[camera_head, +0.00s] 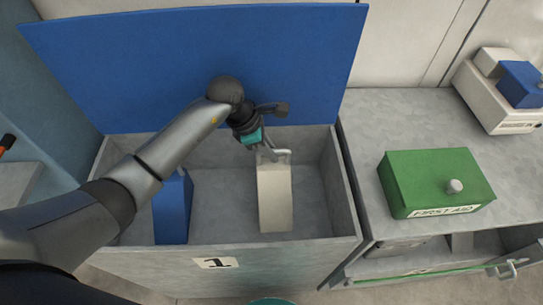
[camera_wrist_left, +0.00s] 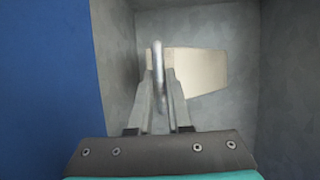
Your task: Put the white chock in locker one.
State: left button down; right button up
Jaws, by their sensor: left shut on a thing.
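The white chock (camera_head: 275,200) is a cream-white wedge-like block with a metal handle on top. It is inside the open grey locker (camera_head: 218,262) marked 1, right of its middle. My left gripper (camera_head: 268,153) points down into the locker and is shut on the chock's handle. In the left wrist view, the gripper fingers (camera_wrist_left: 160,105) close around the handle, with the chock (camera_wrist_left: 200,72) beyond. I cannot tell whether the chock touches the locker floor. My right gripper is not in view.
The blue lid (camera_head: 200,60) stands open behind the locker. A blue block (camera_head: 173,208) stands inside at the left. Right of the locker is a grey counter (camera_head: 390,115) with a green first aid box (camera_head: 432,180) and a white case (camera_head: 495,95).

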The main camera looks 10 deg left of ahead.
pick_arm(q)
jog(key=shift+s+d+f+g, duration=0.25)
jog(key=shift+s+f+g, duration=0.05)
jog(key=shift+s+f, duration=0.3)
jog(key=c, duration=1.2)
grip_release()
jog(key=o, duration=0.4)
jog(key=shift+r, duration=0.1)
jog(key=shift+c, duration=0.2)
jog(key=shift+w, duration=0.1)
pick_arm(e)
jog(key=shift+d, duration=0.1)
pick_arm(q)
jog(key=shift+a, duration=0.1)
jog(key=p+v, duration=0.2)
jog(key=v, duration=1)
jog(key=shift+p, duration=0.35)
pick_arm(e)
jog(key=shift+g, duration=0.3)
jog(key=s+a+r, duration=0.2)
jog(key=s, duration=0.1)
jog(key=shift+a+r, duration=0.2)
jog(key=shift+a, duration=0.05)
pick_arm(q)
jog(key=shift+r, duration=0.15)
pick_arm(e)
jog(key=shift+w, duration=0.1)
